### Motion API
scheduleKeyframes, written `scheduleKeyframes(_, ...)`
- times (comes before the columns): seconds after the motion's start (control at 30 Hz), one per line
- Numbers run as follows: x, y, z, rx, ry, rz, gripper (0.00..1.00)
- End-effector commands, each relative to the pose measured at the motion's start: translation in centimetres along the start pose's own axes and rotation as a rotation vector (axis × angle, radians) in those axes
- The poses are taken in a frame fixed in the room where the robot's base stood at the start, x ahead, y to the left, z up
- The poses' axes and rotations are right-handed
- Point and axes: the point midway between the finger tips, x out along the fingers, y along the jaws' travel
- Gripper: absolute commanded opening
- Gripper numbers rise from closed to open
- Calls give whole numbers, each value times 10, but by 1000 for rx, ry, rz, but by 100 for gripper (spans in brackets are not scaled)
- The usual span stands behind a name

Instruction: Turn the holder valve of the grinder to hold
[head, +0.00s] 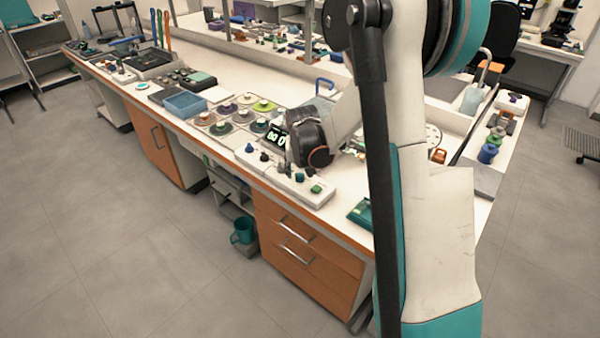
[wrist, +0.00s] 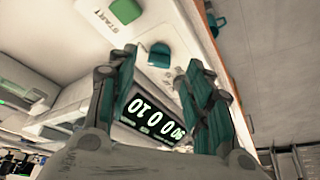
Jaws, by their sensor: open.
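The grinder's long white control panel (head: 275,172) lies along the bench's front edge, with small knobs and a green button on it. In the wrist view my gripper (wrist: 162,62) is open and empty, its teal-padded fingers spread apart. A teal knob (wrist: 158,50) stands in the gap near the fingertips. The fingers look apart from it; contact cannot be judged. Beside it are a green button (wrist: 125,10) and the word START. A lit digital display (wrist: 152,112) shows between the fingers. I cannot read which knob is the holder valve. In the head view my fingers are hidden.
Colored round discs (head: 235,112) and a blue tray (head: 185,104) are on the bench left of the panel. A teal box (head: 362,212) lies on the right by the front edge. Orange drawers (head: 300,250) are below. The floor in front is clear.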

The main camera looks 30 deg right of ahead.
Motion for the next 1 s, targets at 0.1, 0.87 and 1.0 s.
scheduleKeyframes(0.1, -23, 0, 1, 0, 0, 0, 47)
scheduleKeyframes(0.87, -80, 0, 0, 0, 0, 0, 47)
scheduleKeyframes(1.0, -80, 0, 0, 0, 0, 0, 47)
